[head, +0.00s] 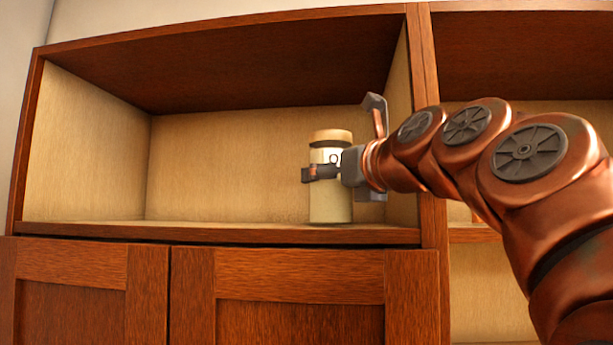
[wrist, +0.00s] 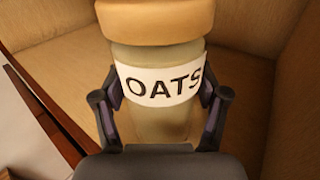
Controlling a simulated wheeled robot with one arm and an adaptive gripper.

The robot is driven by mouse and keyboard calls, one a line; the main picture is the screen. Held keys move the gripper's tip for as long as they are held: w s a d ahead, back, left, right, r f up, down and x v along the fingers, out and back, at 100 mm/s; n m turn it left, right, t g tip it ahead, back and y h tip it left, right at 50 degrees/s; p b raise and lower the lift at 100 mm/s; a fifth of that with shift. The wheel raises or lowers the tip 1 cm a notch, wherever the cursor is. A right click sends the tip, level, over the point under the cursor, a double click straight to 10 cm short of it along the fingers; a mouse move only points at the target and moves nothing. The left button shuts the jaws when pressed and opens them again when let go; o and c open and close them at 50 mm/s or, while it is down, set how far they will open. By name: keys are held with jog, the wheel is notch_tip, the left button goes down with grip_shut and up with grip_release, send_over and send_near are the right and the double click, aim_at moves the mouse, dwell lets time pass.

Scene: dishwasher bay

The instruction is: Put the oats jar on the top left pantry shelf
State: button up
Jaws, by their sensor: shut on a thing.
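The oats jar (head: 330,205) is pale with a tan lid and a white label. It is upright inside the top left pantry shelf (head: 220,233), towards the right end of that compartment. Its base appears at the level of the shelf board; I cannot tell for sure whether it touches. My gripper (head: 325,172) reaches in from the right and is shut on the jar around its middle. In the wrist view the oats jar (wrist: 155,118) shows its OATS label, with a finger of my gripper (wrist: 160,110) against each side.
The compartment is otherwise empty, with free room left of the jar. A vertical divider (head: 428,120) stands right of the jar, close to my arm. Closed cabinet doors (head: 300,290) are below the shelf. Another open compartment (head: 530,60) lies to the right.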

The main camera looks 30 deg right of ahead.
jog(key=shift+f, duration=0.15)
jog(key=o, duration=1.7)
jog(key=shift+s, duration=0.15)
jog(key=s, duration=0.2)
jog(key=s+b, duration=0.1)
jog(key=s, duration=0.1)
jog(key=s+b, duration=0.1)
jog(key=s, duration=0.2)
jog(key=shift+s+a, duration=0.1)
jog(key=shift+a, duration=0.25)
jog(key=shift+a, duration=0.1)
